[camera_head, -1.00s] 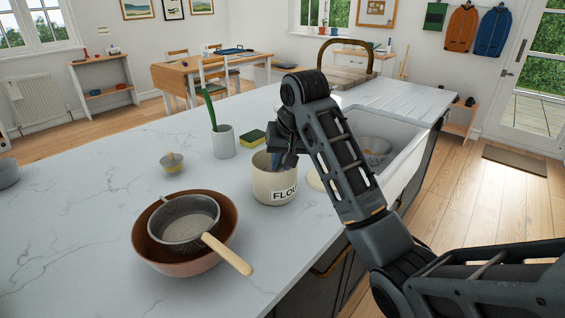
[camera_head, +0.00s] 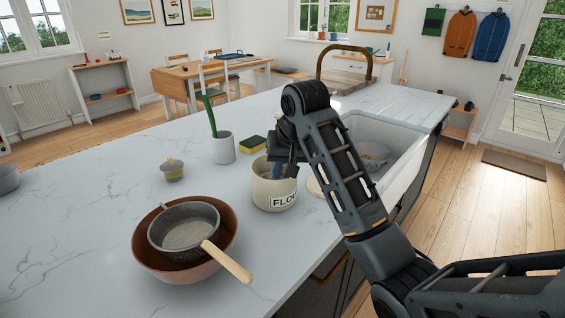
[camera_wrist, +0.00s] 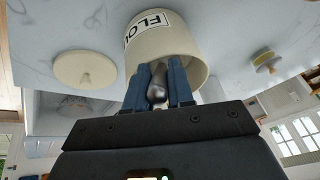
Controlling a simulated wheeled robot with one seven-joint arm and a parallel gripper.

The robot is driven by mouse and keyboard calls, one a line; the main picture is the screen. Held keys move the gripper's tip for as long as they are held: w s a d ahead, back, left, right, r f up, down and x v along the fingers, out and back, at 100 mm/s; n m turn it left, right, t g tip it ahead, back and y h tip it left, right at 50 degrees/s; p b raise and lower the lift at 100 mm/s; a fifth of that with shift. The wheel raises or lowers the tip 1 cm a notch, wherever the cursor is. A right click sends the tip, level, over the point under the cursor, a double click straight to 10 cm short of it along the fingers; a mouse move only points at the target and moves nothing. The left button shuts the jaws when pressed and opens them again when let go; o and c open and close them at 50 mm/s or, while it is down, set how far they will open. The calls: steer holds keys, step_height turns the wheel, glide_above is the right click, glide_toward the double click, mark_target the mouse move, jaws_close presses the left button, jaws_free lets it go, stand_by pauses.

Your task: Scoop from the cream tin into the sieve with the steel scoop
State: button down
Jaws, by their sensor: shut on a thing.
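The cream tin (camera_head: 272,194), marked FLOUR, stands on the worktop near the sink and also shows in the wrist view (camera_wrist: 172,32). My gripper (camera_wrist: 160,82) is at the tin's mouth, its blue fingers shut on the steel scoop (camera_wrist: 157,86). The scoop's far end is hidden, so I cannot tell what it holds. The sieve (camera_head: 184,228), grey with a wooden handle, rests in a brown bowl (camera_head: 146,262) to the left of the tin. Its mesh looks pale grey.
A round cream lid (camera_wrist: 86,69) lies beside the tin. The sink (camera_head: 400,150) is at right. The left worktop is mostly clear.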

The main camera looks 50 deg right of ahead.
steer(key=shift+a+f+t+h+b, duration=0.15)
steer(key=shift+f+t+b, duration=0.15)
steer(key=shift+f, duration=0.25)
steer(key=shift+a+f+t+h+b, duration=0.1)
steer(key=shift+f+t+h+b, duration=0.15)
steer(key=shift+f, duration=0.3)
steer(key=shift+s+a+r+t, duration=0.15)
steer(key=shift+s+r+t, duration=0.05)
steer(key=shift+s+t, duration=0.2)
steer(key=t+b, duration=0.1)
steer(key=s+t+h+b, duration=0.1)
steer(key=shift+a+b, duration=0.25)
steer(key=shift+b, duration=0.05)
step_height(320, 180, up, 6)
steer(key=s+a+t+h+b, duration=0.1)
steer(key=s+t+h+b, duration=0.1)
steer(key=s+t, duration=0.1)
steer(key=shift+a+t, duration=0.15)
steer(key=shift+t, duration=0.5)
